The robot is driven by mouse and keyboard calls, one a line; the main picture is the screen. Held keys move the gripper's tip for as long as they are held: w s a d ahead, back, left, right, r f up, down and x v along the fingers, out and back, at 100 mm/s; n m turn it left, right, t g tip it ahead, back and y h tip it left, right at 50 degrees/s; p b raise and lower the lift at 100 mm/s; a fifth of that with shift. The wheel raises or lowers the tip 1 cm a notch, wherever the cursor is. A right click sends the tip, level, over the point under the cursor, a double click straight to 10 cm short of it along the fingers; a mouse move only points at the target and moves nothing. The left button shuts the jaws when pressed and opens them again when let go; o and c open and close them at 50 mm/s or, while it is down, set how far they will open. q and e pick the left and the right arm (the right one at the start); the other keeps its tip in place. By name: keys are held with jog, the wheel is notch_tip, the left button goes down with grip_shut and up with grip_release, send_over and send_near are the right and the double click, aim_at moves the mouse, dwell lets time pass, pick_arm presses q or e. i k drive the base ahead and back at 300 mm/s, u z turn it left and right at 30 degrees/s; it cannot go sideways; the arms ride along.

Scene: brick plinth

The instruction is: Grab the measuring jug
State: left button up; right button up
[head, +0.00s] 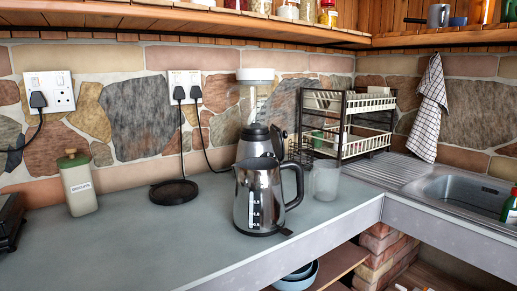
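A small, clear, see-through jug (325,182) stands upright on the grey counter, just right of the steel kettle. It looks like the measuring jug, but no markings on it can be made out. The steel kettle (249,182) has a level scale on its front and a black handle on its right side, close to the clear jug. Neither of my grippers is in view.
The counter (130,245) is clear at front left. A black round kettle base (174,192), biscuit tin (78,184) and blender (256,95) stand on it. A dish rack (345,120) stands behind the jug; the sink (465,193) is at right.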

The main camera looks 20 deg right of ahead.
aim_at(324, 177)
jog(key=u, duration=2.1)
jog(key=k, duration=1.25)
jog(key=z, duration=1.9)
jog(key=i, duration=0.5)
jog(key=z, duration=0.1)
jog(key=k, duration=0.35)
jog(key=u, duration=0.6)
jog(key=i, duration=0.95)
jog(key=z, duration=0.65)
